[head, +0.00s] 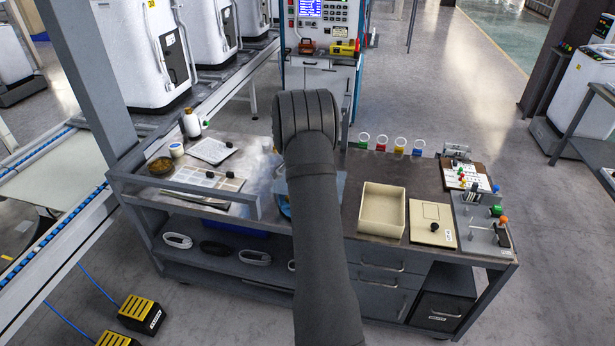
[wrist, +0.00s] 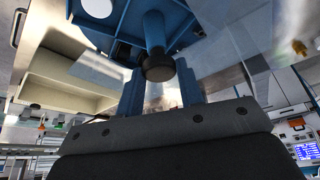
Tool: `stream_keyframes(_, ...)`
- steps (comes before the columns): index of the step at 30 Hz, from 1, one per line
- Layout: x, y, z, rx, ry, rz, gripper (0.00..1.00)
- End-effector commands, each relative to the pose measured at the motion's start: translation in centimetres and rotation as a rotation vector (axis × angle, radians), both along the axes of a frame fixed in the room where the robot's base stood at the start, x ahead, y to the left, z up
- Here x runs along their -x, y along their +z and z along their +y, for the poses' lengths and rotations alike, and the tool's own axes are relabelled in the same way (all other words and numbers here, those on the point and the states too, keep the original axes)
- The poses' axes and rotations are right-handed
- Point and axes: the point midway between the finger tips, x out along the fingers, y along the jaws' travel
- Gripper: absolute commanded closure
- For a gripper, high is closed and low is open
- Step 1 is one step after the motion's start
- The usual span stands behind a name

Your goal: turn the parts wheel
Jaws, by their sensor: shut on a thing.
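The parts wheel is blue and mostly hidden behind my arm in the head view; a blue edge (head: 341,184) shows beside the arm. In the wrist view its blue underside or frame (wrist: 115,35) fills the top, with a pale round part (wrist: 97,7) at the upper edge. A blue post (wrist: 154,28) with a dark round end (wrist: 158,66) stands out from it. My gripper (wrist: 160,85) has its two blue fingers on either side of this post end and is shut on it. The exact contact is unclear. The head view hides my gripper.
An open beige bin (head: 383,210) and a flat beige lidded box (head: 433,222) stand right of my arm. A switch panel (head: 482,228) is at the right end. A raised rail (head: 190,193), jar and papers are left. Several coloured ringed tags line the back edge.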

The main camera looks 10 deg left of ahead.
Motion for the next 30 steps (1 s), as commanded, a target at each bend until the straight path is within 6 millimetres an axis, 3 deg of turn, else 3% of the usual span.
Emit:
stream_keyframes(15, -0.06, -0.03, 0.17, 0.001, -0.238, 0.0, 1.0)
stream_keyframes(30, -0.08, -0.04, 0.23, 0.001, -0.345, 0.001, 1.0)
